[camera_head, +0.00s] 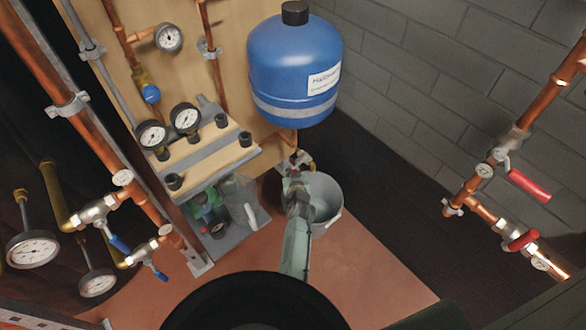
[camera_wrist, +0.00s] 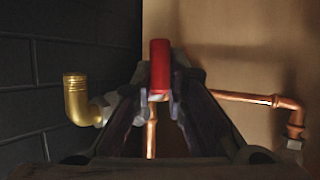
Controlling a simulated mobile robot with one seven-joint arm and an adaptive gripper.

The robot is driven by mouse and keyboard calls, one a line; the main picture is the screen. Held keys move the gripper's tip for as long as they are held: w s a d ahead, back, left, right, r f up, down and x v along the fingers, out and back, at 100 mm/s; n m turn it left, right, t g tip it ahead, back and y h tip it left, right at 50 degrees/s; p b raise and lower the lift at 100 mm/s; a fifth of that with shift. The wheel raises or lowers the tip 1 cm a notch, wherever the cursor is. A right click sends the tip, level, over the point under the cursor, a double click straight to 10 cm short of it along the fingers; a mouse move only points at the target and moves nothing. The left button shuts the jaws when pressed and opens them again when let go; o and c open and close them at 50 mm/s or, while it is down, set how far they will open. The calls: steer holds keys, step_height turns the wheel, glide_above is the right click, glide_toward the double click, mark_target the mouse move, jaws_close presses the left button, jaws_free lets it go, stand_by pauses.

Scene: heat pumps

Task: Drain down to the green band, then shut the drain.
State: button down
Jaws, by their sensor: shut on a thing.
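My gripper (camera_head: 297,192) reaches down beside the blue expansion vessel (camera_head: 290,65), at the small valve on the copper pipe below it. In the wrist view my gripper (camera_wrist: 158,100) is shut on a red drain handle (camera_wrist: 160,65), which stands upright between the fingers. A brass elbow outlet (camera_wrist: 75,100) shows left of the fingers. A grey bucket (camera_head: 336,188) stands beneath the valve, partly hidden by my gripper. Dial gauges (camera_head: 169,37), (camera_head: 152,134) and (camera_head: 186,117) are on the board; their needles and any green band are too small to read.
A shelf (camera_head: 205,160) with sockets and bottles below it stands left of the bucket. Copper pipes with red levers (camera_head: 528,186) run along the right; pipes with blue levers (camera_head: 118,242) and more gauges (camera_head: 33,249) are at left. Reddish floor (camera_head: 370,270) is clear right of my arm.

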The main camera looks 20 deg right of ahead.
steer(key=r+g+p, duration=0.1)
steer(key=p, duration=0.4)
steer(key=shift+s+r+n, duration=0.1)
steer(key=shift+r+n, duration=0.1)
steer(key=shift+n, duration=0.1)
steer(key=g+p, duration=0.1)
steer(key=p, duration=0.2)
steer(key=shift+s+d, duration=0.1)
steer(key=shift+s, duration=0.05)
steer(key=shift+s+d+f+n+g+h+p, duration=0.15)
steer(key=shift+n+g+h+p, duration=0.1)
steer(key=shift+g+p, duration=0.35)
steer(key=shift+s+f+n+g+h+p, duration=0.1)
steer(key=shift+s+n+g+h+p, duration=0.15)
steer(key=shift+g+p, duration=0.4)
steer(key=shift+s+d+f+n+g+h+p, duration=0.1)
steer(key=shift+n+g+p, duration=0.25)
steer(key=shift+g, duration=0.4)
steer(key=c, duration=1.6)
jaws_free()
steer(key=shift+s+a, duration=0.1)
